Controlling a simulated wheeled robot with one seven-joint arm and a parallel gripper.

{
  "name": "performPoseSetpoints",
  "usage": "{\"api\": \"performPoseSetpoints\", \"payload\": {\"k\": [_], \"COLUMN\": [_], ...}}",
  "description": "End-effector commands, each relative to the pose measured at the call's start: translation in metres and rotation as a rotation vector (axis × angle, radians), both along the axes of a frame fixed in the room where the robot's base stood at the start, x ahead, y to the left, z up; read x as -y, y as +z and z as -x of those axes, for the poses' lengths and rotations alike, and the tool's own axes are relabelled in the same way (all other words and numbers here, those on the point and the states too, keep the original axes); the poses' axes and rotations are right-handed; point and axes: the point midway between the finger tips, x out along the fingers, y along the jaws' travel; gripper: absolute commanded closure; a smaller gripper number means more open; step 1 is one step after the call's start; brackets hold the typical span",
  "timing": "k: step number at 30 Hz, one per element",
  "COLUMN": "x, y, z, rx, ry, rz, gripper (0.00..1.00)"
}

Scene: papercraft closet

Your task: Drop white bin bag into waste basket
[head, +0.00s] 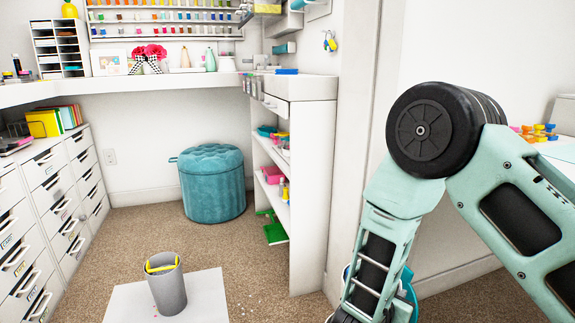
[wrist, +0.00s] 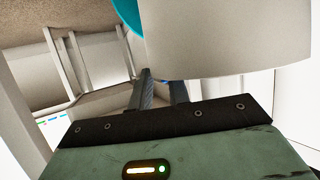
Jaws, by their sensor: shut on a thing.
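The waste basket (head: 170,294) is a grey, round, open-topped bin standing upright on the floor at the lower middle of the head view. Something yellow shows inside its rim. My gripper (wrist: 160,82) shows in the wrist view, its dark fingers reaching up to a large, smooth, pale rounded thing, which I take to be the white bin bag (wrist: 220,40). The gripper is shut on it, though the contact is partly hidden. A teal patch shows beside the pale thing. In the head view the gripper is hidden behind my arm, to the right of the basket and apart from it.
A white sheet (head: 125,302) lies under the basket. Carpet (head: 250,260) is open around the basket.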

Motion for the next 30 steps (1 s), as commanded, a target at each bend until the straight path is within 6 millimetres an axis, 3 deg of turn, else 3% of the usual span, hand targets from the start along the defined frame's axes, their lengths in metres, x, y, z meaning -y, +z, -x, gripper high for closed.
{"api": "performPoseSetpoints", "payload": {"k": [1, 3, 13, 14, 15, 17, 30], "x": [0.000, 0.000, 0.000, 0.000, 0.000, 0.000, -0.010], "y": [-0.012, -0.016, -0.018, -0.018, -0.018, -0.018, -0.010], "z": [0.000, 0.000, 0.000, 0.000, 0.000, 0.000, 0.009], "rx": [0.001, 0.001, 0.001, 0.001, 0.001, 0.001, 0.000], "ry": [0.000, 0.000, 0.000, 0.000, 0.000, 0.000, 0.003], "rz": [-0.001, -0.001, 0.000, 0.000, 0.000, -0.001, -0.002], "gripper": [1.00, 1.00, 1.00, 0.79, 0.68, 0.57, 0.57]}}
